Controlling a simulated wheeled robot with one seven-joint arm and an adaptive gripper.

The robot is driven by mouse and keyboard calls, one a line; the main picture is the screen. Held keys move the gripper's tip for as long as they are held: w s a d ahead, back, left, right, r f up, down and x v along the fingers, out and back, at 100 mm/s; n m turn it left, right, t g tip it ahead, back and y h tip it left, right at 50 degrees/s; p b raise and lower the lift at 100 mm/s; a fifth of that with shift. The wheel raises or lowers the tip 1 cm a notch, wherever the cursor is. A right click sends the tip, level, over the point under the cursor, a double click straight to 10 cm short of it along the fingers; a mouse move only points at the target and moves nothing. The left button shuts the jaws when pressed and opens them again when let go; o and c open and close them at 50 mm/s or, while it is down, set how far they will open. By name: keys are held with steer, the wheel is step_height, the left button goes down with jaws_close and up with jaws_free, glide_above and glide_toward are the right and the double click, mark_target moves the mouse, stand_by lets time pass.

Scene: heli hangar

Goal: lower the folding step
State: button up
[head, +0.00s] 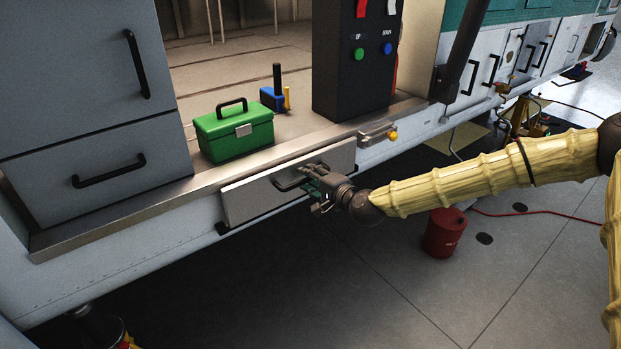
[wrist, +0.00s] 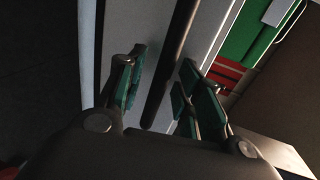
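The folding step (head: 248,203) is a light grey panel, standing close to upright below the metal door sill. Its black bar handle (head: 287,184) is partly hidden by my gripper (head: 310,174), which reaches it from the right. In the wrist view the dark handle bar (wrist: 171,68) runs between the green-padded fingers of my gripper (wrist: 166,88). Gaps show beside the bar, so the fingers are open around it rather than clamped. A grey surface of the step (wrist: 122,28) lies behind the bar.
A metal latch with a yellow knob (head: 393,136) sits right of the step. A green toolbox (head: 235,133) and a blue tool holder (head: 270,98) stand on the floor above. A black control box (head: 352,60) has green and blue buttons. Below, a red canister (head: 444,233) stands on the hangar floor.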

jaws_close()
steer(key=shift+f+b, duration=0.2)
steer(key=shift+b, duration=0.3)
